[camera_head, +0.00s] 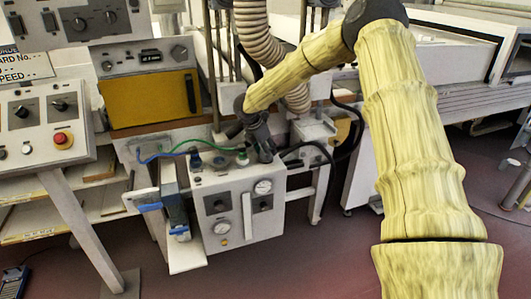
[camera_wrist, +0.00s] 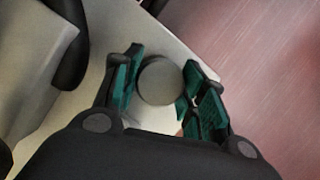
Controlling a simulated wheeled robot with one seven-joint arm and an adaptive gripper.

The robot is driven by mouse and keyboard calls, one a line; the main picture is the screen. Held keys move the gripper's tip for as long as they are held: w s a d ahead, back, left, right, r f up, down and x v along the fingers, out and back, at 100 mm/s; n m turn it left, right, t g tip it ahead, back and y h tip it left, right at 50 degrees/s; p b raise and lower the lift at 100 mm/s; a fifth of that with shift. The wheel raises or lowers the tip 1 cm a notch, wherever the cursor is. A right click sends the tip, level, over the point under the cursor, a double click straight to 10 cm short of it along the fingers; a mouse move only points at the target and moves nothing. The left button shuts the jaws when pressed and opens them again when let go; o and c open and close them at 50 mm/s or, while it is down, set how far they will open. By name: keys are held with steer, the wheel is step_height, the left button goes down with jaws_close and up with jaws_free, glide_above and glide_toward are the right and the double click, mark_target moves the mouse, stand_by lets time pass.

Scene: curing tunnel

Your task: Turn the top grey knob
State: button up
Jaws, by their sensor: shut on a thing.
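The grey knob (camera_wrist: 160,83) is a round, flat-topped knob on a pale panel surface in the wrist view. My gripper (camera_wrist: 162,78) has its teal-padded fingers on either side of it and is shut on it. In the head view, my gripper (camera_head: 264,151) points down at the top right of the light grey control box (camera_head: 240,215). There the knob is hidden by the gripper.
A blue fitting (camera_head: 220,161) and blue and green hoses sit on the box top left of my gripper. Black hoses run at its right. A yellow-fronted unit (camera_head: 150,98) stands behind. A panel with a red button (camera_head: 61,139) is at the left. Red floor is open at the front.

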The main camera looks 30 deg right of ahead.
steer(key=m+g, duration=0.1)
steer(key=m, duration=0.1)
steer(key=m+g+b, duration=0.1)
steer(key=m, duration=0.2)
steer(key=shift+w+m, duration=0.1)
steer(key=shift+m, duration=0.2)
steer(key=m, duration=0.2)
steer(key=m+g+y, duration=0.1)
steer(key=m, duration=0.1)
steer(key=shift+d+m+g, duration=0.1)
steer(key=shift+m+g, duration=0.2)
steer(key=shift+m, duration=0.1)
steer(key=o, duration=1)
step_height(320, 180, up, 10)
stand_by(0.4)
